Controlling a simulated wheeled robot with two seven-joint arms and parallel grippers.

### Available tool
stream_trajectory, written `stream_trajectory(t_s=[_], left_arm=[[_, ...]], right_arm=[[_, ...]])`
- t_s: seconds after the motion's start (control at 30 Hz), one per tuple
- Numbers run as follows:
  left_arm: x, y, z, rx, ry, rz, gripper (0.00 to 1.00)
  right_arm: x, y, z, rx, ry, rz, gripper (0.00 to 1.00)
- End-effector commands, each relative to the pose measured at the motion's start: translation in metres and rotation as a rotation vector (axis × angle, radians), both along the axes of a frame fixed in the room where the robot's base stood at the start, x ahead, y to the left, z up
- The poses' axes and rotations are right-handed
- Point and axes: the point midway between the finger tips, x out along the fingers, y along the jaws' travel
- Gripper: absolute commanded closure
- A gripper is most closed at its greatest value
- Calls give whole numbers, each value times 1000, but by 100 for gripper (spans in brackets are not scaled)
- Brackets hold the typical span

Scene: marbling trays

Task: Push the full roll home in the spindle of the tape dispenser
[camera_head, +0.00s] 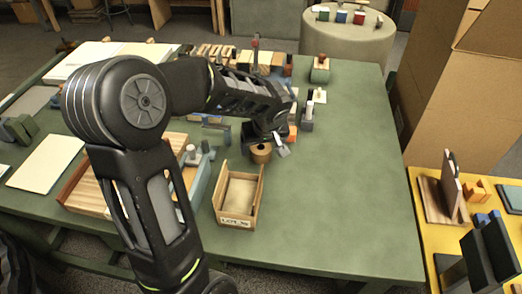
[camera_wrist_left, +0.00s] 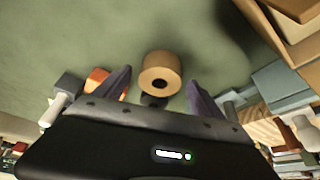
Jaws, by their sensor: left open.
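A tan roll (camera_head: 261,153) with a dark centre hole stands on the green table under my left gripper (camera_head: 272,141). In the left wrist view the roll (camera_wrist_left: 161,73) lies between and just beyond the two spread fingertips of my left gripper (camera_wrist_left: 158,85). The fingers are apart, and I see no grip on the roll. A small dark part shows below the roll there. I cannot tell for sure which piece is the tape dispenser, and its spindle is not clear. My right gripper is not clearly seen.
An open wooden box (camera_head: 259,200) with a label stands just in front of the roll. Blue-grey blocks (camera_head: 200,175) stand to its left. A dark block with a white peg (camera_head: 307,118) and an orange block (camera_head: 292,133) are close behind right. The table's right part is clear.

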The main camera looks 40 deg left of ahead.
Motion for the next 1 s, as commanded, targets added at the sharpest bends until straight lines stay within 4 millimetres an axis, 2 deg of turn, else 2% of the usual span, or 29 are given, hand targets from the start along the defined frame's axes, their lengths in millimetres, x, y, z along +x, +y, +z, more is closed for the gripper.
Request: stream_trajectory(t_s=[0.17,0.73,1.0], left_arm=[[4,6,-15,0,0,1,20],[4,5,-15,1,-1,1,20],[4,5,-15,1,-1,1,41]], right_arm=[[0,0,1,0,0,0,100],[0,0,0,0,0,0,100],[0,0,0,0,0,0,100]])
